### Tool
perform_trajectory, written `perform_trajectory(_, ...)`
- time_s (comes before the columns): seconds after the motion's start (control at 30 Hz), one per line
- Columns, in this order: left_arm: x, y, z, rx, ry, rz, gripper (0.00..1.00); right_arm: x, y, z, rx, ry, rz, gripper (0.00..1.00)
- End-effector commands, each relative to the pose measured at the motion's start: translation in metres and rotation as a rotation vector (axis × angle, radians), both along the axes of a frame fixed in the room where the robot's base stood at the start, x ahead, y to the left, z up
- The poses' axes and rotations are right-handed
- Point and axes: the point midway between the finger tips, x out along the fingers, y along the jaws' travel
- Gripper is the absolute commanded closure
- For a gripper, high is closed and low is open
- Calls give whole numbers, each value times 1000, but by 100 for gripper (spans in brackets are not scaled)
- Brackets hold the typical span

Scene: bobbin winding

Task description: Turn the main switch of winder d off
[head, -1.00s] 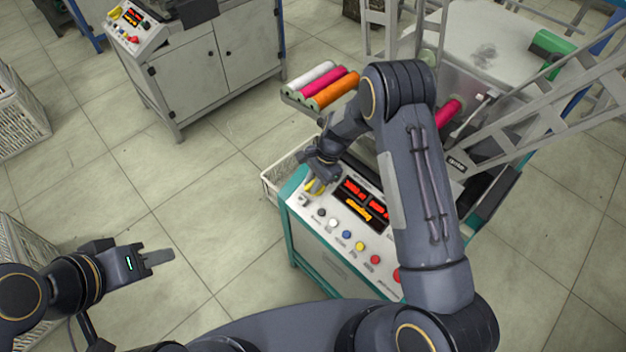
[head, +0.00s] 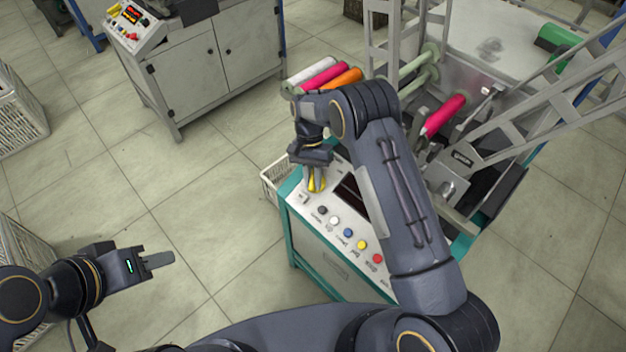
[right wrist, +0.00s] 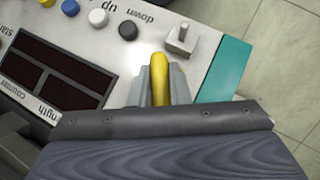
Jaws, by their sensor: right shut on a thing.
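The winder (head: 330,245) in front of me has a white control panel with a teal frame. Its yellow main switch handle (right wrist: 159,72) shows between the fingers of my right gripper (right wrist: 158,88) in the right wrist view. In the head view the right gripper (head: 316,178) reaches down over the panel's far left corner and is shut on the yellow handle (head: 317,185). The counter display (right wrist: 60,72) is dark. My left gripper (head: 158,260) hangs over the floor at the left, away from the panel; its finger gap is not clear.
A row of coloured buttons (head: 347,232) and a small toggle (right wrist: 180,40) lie close to the right gripper. Spools (head: 325,76) rest on a rack behind. Another winder (head: 200,75) stands at the back left. The floor between is clear.

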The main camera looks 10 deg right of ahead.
Motion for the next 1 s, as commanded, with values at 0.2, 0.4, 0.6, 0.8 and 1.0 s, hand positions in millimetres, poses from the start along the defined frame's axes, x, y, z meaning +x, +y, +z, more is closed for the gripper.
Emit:
perform_trajectory(0.2,0,0,-1,0,0,0,64,0,0,1,-4,7,19,100)
perform_trajectory(0.4,0,0,-1,0,0,0,64,0,0,1,-4,8,21,100)
perform_trajectory(0.6,0,0,-1,0,0,0,64,0,0,1,-4,8,21,72)
perform_trajectory(0.8,0,0,-1,0,0,0,64,0,0,0,-4,7,19,62)
perform_trajectory(1.0,0,0,-2,0,0,0,64,2,0,3,-4,6,19,62)
